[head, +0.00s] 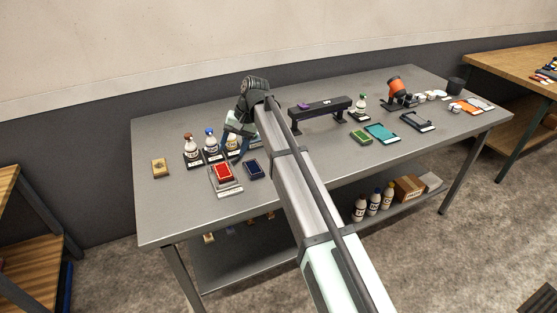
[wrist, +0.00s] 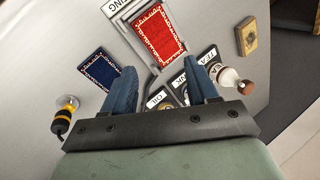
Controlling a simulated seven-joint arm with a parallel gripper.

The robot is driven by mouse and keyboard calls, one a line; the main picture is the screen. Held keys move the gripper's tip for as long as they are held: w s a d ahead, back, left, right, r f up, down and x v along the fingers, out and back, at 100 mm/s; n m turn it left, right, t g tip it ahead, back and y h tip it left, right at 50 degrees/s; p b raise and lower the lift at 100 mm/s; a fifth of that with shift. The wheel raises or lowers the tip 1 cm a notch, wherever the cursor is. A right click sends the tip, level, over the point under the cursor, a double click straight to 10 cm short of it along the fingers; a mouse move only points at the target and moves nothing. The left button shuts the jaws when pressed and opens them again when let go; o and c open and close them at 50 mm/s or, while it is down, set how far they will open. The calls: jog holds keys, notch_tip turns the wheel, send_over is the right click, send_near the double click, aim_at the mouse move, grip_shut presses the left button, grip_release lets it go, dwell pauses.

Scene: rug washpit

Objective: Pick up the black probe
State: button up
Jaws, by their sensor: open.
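A small dark upright item with a yellow band and a pale top (wrist: 66,108), which looks like the black probe, stands at the left of the wrist view, outside my fingers. In the head view I cannot make it out; my arm covers that part of the table. My gripper (wrist: 163,88) is open, its two blue fingers apart with nothing held between them. In the head view my gripper (head: 238,126) hangs over the left part of the grey table, among the bottles.
Bottles with labels (head: 191,150) stand close by the gripper. A red rug sample (head: 223,172) on a tray, a blue one (head: 254,170) and a yellow block (head: 160,167) lie in front. A black raised bar (head: 320,112) stands right. The table's front left is bare.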

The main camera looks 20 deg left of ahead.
jog(key=w+d+r+m+t+h, duration=0.1)
jog(key=w+d, duration=0.2)
jog(key=w+d+r+m+h, duration=0.1)
jog(key=w+d+m, duration=0.1)
jog(key=w+d, duration=0.1)
jog(key=w+d+r+m+t+h, duration=0.1)
jog(key=w+d, duration=0.2)
jog(key=d, duration=0.2)
jog(key=shift+w+d+r+m+t+h, duration=0.2)
jog(key=shift+w+r+m+t+h, duration=0.1)
jog(key=shift+w+r+m+h, duration=0.1)
notch_tip(320, 180, down, 8)
jog(key=shift+f, duration=0.15)
jog(key=shift+w+f, duration=0.2)
jog(key=shift+f, duration=1.15)
jog(key=shift+w+f, duration=0.2)
jog(key=shift+f, duration=1.1)
jog(key=shift+c, duration=0.3)
jog(key=c, duration=0.8)
jog(key=shift+c, duration=0.2)
